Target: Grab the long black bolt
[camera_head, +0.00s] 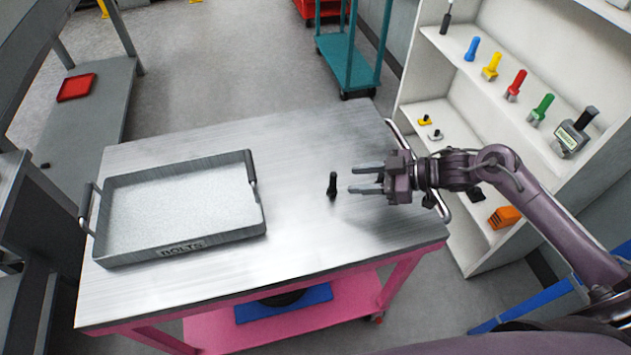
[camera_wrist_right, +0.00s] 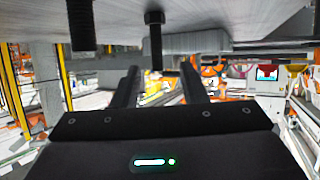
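A black bolt (camera_head: 332,184) stands upright on the metal table, right of the tray. My right gripper (camera_head: 352,180) is open and empty just right of it, with its fingers pointing left toward it. In the right wrist view, which looks upside down, a black bolt with a wide head (camera_wrist_right: 154,40) shows ahead, between the open fingers (camera_wrist_right: 160,67). A thicker dark threaded shaft (camera_wrist_right: 81,25) is at the upper left there, cut off by the picture edge; I cannot tell which one the head view shows. My left gripper is not in view.
A grey tray marked BOLTS (camera_head: 185,246) with raised walls and handles sits on the left of the table (camera_head: 300,245).

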